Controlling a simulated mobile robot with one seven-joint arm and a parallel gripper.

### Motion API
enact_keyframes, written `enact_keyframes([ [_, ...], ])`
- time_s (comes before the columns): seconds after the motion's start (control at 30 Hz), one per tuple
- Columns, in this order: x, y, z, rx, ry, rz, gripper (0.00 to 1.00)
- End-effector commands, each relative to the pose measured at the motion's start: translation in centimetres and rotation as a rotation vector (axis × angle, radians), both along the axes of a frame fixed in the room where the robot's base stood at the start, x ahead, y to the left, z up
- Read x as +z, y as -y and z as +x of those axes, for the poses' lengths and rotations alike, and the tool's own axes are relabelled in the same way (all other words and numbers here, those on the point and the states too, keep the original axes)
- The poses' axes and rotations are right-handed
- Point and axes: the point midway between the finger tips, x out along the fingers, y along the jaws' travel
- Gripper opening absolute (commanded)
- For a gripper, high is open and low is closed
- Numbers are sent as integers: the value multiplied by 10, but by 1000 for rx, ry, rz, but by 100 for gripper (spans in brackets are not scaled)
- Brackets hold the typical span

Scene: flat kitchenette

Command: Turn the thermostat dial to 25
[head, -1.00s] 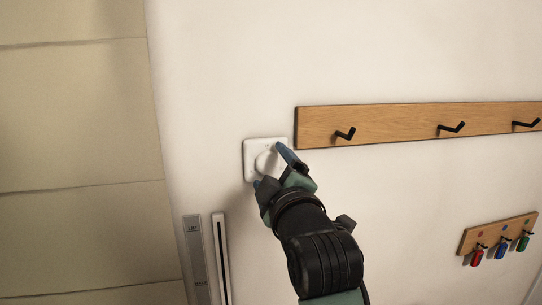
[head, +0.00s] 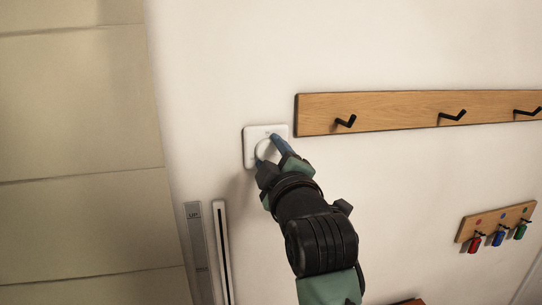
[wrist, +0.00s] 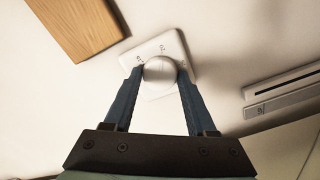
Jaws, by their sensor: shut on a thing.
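The thermostat is a white square plate (head: 251,135) on the wall, left of the hook rail; it also shows in the wrist view (wrist: 181,47). In the head view my gripper (head: 266,146) covers part of the dial and the plate's lower right. The dial's pointer and setting cannot be made out.
A wooden rail (head: 400,112) with black hooks is on the wall just right of the thermostat. A small key rack (head: 497,221) with coloured tags hangs at lower right. Below the thermostat are a panel marked UP (head: 194,235) and a slotted strip (head: 222,250).

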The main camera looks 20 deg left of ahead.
Motion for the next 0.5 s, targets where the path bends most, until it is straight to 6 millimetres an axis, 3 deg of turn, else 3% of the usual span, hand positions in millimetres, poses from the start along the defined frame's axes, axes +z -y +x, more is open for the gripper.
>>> enact_keyframes([
  [0.5,-2,-1,0,2,-133,195,1],
])
